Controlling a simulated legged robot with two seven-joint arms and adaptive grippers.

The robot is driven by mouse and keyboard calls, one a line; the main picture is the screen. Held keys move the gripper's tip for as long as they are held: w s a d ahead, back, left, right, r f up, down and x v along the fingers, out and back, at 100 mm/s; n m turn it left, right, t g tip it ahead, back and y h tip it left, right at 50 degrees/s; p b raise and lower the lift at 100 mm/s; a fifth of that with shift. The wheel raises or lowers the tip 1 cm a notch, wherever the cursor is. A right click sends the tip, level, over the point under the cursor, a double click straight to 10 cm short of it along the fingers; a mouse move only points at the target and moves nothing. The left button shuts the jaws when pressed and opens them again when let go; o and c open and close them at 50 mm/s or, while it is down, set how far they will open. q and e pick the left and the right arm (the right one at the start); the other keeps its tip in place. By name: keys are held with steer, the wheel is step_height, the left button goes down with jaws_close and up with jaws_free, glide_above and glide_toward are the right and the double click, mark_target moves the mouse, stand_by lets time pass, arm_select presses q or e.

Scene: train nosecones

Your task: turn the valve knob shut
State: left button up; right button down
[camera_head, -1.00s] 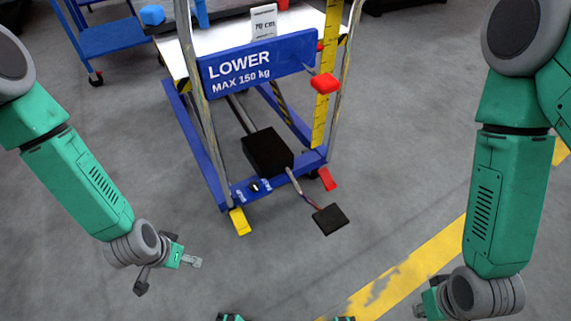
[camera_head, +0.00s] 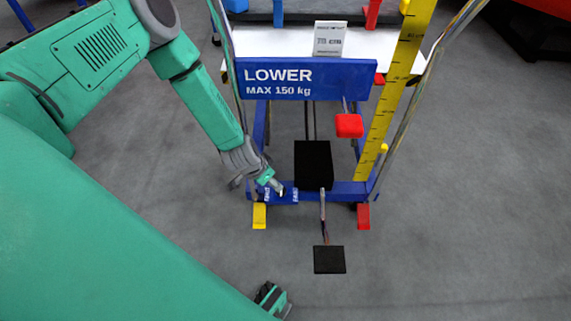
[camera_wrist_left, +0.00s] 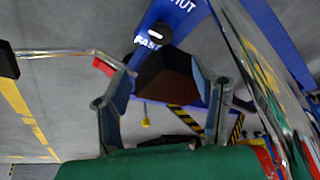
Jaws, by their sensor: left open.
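The valve knob (camera_wrist_left: 158,33) is a small dark knob with a pale mark on top. It sits on the blue base bar (camera_head: 342,190) of the lift cart, between two white labels; FAST and part of SHUT show in the left wrist view. In the head view my left gripper (camera_head: 275,186) is at this bar and mostly hides the knob. In the left wrist view my left gripper (camera_wrist_left: 163,95) has its fingers spread and empty, with the knob beyond them, apart from both.
A black box (camera_head: 313,164) stands beside the knob on the bar. A black pedal (camera_head: 329,259) lies in front on a cable. A red knob (camera_head: 349,126) hangs under the LOWER sign (camera_head: 305,78). Yellow (camera_head: 259,216) and red (camera_head: 363,216) tabs flank the base. Grey floor is clear at right.

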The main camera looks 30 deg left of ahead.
mark_target(281, 193)
arm_select(q)
steer(key=b+x, duration=0.2)
steer(key=x, duration=0.3)
steer(key=b+x, duration=0.2)
steer(key=x, duration=0.3)
steer(key=shift+a+f+b, duration=0.2)
steer(key=shift+f+b, duration=0.2)
steer(key=shift+f, duration=0.05)
steer(key=shift+w+d+f, duration=0.15)
steer(key=shift+w+f, duration=0.15)
steer(key=shift+f, duration=0.25)
steer(key=c, duration=1.1)
